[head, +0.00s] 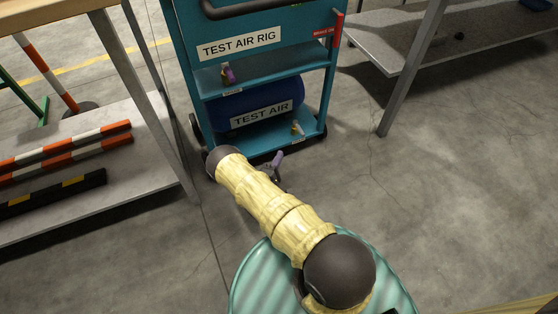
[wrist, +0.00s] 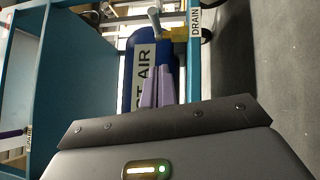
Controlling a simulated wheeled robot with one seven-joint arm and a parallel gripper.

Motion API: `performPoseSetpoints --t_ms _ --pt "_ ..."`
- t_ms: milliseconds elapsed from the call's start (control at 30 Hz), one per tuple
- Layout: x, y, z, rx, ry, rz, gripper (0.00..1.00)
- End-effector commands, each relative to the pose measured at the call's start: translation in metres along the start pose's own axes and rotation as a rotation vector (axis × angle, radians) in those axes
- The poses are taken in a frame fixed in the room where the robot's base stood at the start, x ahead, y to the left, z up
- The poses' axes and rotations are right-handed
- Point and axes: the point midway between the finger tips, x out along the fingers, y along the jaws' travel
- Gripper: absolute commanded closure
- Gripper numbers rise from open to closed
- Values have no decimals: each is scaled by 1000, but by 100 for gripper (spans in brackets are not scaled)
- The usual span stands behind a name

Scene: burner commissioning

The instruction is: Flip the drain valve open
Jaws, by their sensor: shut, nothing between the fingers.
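The drain valve (head: 297,129) sits at the right end of the blue tank, low on the teal test air rig (head: 262,141). In the wrist view the drain valve (wrist: 179,33) shows a brass-yellow body with a pale grey lever (wrist: 155,20), beside a DRAIN label (wrist: 196,22). My gripper (head: 279,156) is in front of the rig's lower shelf, left of and lower in the picture than the valve. In the wrist view the purple fingers of my gripper (wrist: 158,88) are together and empty, pointing toward the valve; they appear apart from it.
The blue tank (head: 247,104) is labelled TEST AIR. Another valve with a purple handle (head: 229,75) is on the upper shelf. A workbench (head: 100,190) with striped bars stands left, a grey shelf (head: 440,48) at right. The floor (head: 410,200) on the right is clear.

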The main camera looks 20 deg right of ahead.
Motion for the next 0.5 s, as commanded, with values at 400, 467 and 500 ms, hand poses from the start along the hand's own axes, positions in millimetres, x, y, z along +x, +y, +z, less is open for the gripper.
performPoseSetpoints --t_ms 400,467,500 --pt "75 -4 1 0 -3 2 100" --pt "81 -5 11 -2 -4 0 100" --pt "85 -4 15 -2 -3 0 100"
